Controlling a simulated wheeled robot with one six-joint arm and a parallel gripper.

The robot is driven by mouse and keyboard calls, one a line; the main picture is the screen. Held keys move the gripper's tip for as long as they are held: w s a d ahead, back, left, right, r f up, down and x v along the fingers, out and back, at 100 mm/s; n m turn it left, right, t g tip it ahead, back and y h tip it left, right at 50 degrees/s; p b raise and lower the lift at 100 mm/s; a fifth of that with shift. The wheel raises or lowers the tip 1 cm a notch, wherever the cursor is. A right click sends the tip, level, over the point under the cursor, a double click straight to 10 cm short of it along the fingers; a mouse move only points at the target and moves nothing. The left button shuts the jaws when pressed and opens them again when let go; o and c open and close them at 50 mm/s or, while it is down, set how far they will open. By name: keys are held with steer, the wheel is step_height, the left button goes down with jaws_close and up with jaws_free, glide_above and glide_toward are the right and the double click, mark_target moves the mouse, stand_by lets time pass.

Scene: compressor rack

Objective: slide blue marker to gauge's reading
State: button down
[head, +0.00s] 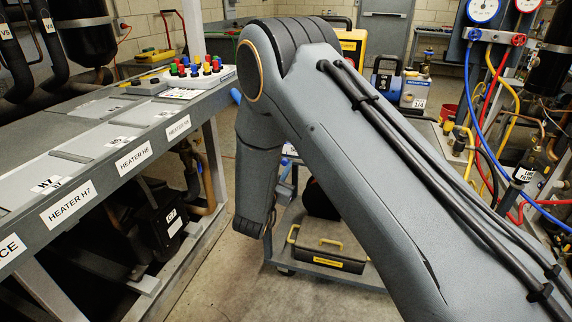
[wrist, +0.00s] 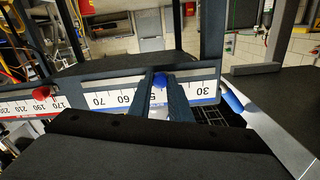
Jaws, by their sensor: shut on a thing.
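The blue marker (wrist: 159,81) sits on a white number scale (wrist: 110,98) on a grey rail, seen upside down in the wrist view. My gripper (wrist: 161,78) is shut on the marker, one finger on each side of it. The marker is between the printed 60 and 30, near a figure partly hidden by the fingers. A red marker (wrist: 42,92) stands further left, near 170 on another scale. In the head view the blue-rimmed gauge (head: 483,10) is at the top right, its needle too small to read. My arm hides my gripper there.
A red-rimmed gauge (head: 527,5) hangs beside the blue one, with coloured hoses below. A labelled bench (head: 110,160) runs along the left. A low cart with a black-and-yellow toolbox (head: 325,252) stands beneath my arm. A blue cylindrical piece (wrist: 232,103) lies right of the scale.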

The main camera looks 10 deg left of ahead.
steer(key=c, duration=1.6)
jaws_free()
steer(key=shift+s, duration=0.1)
steer(key=s, duration=0.3)
steer(key=s+a, duration=0.1)
steer(key=s, duration=0.3)
steer(key=shift+s+a, duration=0.2)
steer(key=shift+s, duration=0.05)
steer(key=s+d+r+n+g+y+p, duration=0.1)
steer(key=d+r+g+y+p, duration=0.1)
steer(key=d+r+g, duration=0.3)
steer(key=s+d+r+n+g+y+p, duration=0.1)
steer(key=d+n+g+y+p, duration=0.15)
steer(key=d, duration=0.45)
steer(key=s+d+r+g+p, duration=0.1)
steer(key=s+d+r+g, duration=0.1)
steer(key=s+d, duration=0.4)
steer(key=s+d+r+n+g+p, duration=0.1)
steer(key=s+d, duration=0.5)
steer(key=s, duration=0.7)
steer(key=s+d+r+g+h+p, duration=0.1)
steer(key=s+d+r+g, duration=0.3)
steer(key=s, duration=0.6)
steer(key=shift+d+r+n+g+p, duration=0.2)
steer(key=shift+d+g+p, duration=0.15)
steer(key=shift+d+g, duration=0.4)
steer(key=shift+d+r+n+g+p, duration=0.15)
steer(key=shift+d+g+p, duration=0.15)
steer(key=shift+d+g, duration=0.35)
